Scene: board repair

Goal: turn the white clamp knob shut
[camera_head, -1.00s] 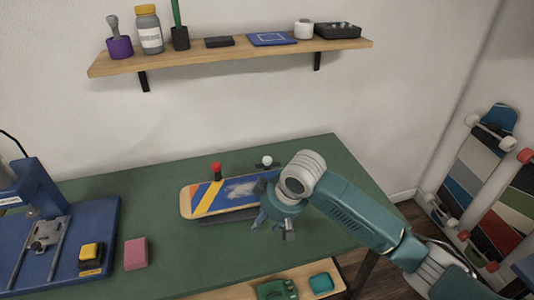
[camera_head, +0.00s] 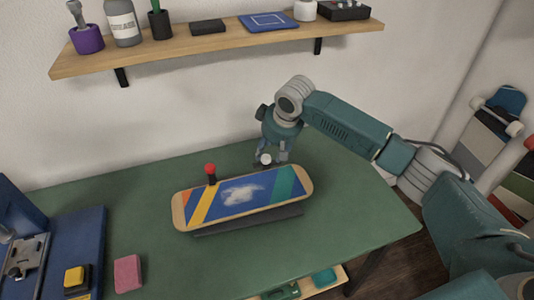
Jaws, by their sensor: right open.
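The white clamp knob (camera_head: 265,159) stands behind the right part of the skateboard deck (camera_head: 238,197) on the green bench. My right gripper (camera_head: 272,160) points down at the knob, with its fingers around or just behind it; I cannot tell whether they touch it. The right gripper is open. A red clamp knob (camera_head: 211,170) stands on a dark post behind the left part of the deck. The deck has blue, yellow, orange and teal stripes with a pale worn patch. My left gripper is not in view.
A pink block (camera_head: 127,273) and a yellow-and-black block (camera_head: 76,279) lie at the front left by a blue machine base (camera_head: 60,240). A wall shelf (camera_head: 225,42) with jars and tools hangs behind. The green bench top (camera_head: 355,215) is clear on the right.

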